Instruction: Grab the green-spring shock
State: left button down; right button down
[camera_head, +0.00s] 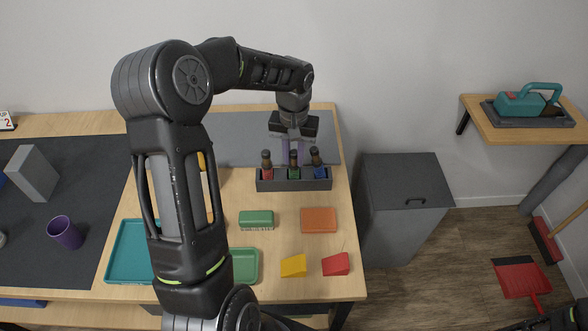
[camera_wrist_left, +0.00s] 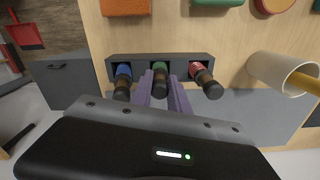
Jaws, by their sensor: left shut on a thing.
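The green-spring shock (camera_head: 294,172) stands upright in the middle slot of a dark grey rack (camera_head: 265,185). It also shows in the left wrist view (camera_wrist_left: 160,74), its dark cap toward the camera. A red-spring shock (camera_head: 267,171) and a blue-spring shock (camera_head: 319,171) stand in the slots on either side. My left gripper (camera_head: 293,152) reaches down from behind the rack. Its purple fingers (camera_wrist_left: 160,93) are shut on the green-spring shock, one on each side. The lower part of the shock is hidden in the slot.
An orange block (camera_head: 319,220), a green block (camera_head: 256,219), a yellow wedge (camera_head: 293,266) and a red wedge (camera_head: 336,264) lie in front of the rack. A beige cup (camera_wrist_left: 275,71) is near the red-spring shock.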

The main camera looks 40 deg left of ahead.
pick_arm(q)
jog(key=shift+r, duration=0.1)
notch_tip(320, 180, up, 10)
jog(key=shift+f+b, duration=0.1)
jog(key=shift+b, duration=0.55)
dwell(0.5)
